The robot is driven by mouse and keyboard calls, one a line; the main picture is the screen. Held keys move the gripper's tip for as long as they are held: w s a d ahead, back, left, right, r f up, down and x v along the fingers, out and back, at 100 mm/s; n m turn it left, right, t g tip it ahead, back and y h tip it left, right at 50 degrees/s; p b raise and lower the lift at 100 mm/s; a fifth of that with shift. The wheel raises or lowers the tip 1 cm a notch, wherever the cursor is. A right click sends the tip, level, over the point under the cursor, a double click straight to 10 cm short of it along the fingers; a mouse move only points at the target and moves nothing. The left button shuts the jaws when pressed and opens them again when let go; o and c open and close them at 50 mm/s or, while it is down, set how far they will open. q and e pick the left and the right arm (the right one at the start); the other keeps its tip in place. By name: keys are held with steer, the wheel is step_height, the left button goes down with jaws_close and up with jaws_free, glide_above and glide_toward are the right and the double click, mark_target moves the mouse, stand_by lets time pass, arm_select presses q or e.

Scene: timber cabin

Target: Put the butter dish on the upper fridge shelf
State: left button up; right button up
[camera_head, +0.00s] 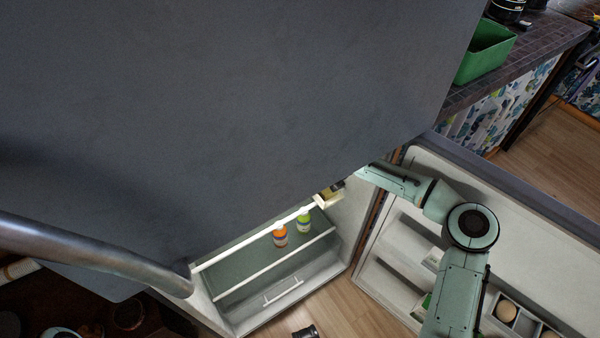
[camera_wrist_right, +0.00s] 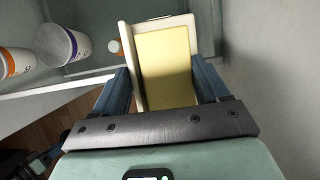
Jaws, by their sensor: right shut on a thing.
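The butter dish, a cream tray with a yellow block (camera_wrist_right: 166,68), sits between the blue fingers of my right gripper (camera_wrist_right: 163,84), which is shut on it. In the head view the dish (camera_head: 328,197) shows at the right end of the upper fridge shelf's white front edge (camera_head: 240,249). I cannot tell whether it touches the shelf. In the right wrist view the shelf edge (camera_wrist_right: 50,91) runs left of the dish. The dark fridge top hides most of the upper shelf in the head view. My left gripper is not in view.
Two white cups, one orange-banded (camera_wrist_right: 14,63) and one purple-banded (camera_wrist_right: 62,45), stand left of the dish. Orange (camera_head: 280,237) and green (camera_head: 303,224) jars stand lower in the fridge. The open door (camera_head: 404,246) is at right. The fridge side wall (camera_wrist_right: 262,70) is close right of the gripper.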

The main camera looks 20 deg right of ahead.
steer(key=w, duration=0.3)
steer(key=w+a, duration=0.1)
steer(key=w, duration=0.4)
steer(key=shift+w+a+b, duration=0.15)
steer(key=shift+w+b, duration=0.25)
step_height(320, 180, down, 2)
steer(key=shift+w+f+b, duration=0.1)
steer(key=shift+f+b, duration=0.15)
steer(key=shift+b, duration=0.55)
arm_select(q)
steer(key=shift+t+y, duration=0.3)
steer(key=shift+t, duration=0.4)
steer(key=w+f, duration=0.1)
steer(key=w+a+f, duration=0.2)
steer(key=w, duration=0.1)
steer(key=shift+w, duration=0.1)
arm_select(e)
steer(key=shift+f, duration=0.45)
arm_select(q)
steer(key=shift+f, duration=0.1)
arm_select(e)
steer(key=shift+f, duration=0.1)
steer(key=o, duration=1.3)
steer(key=shift+f, duration=0.1)
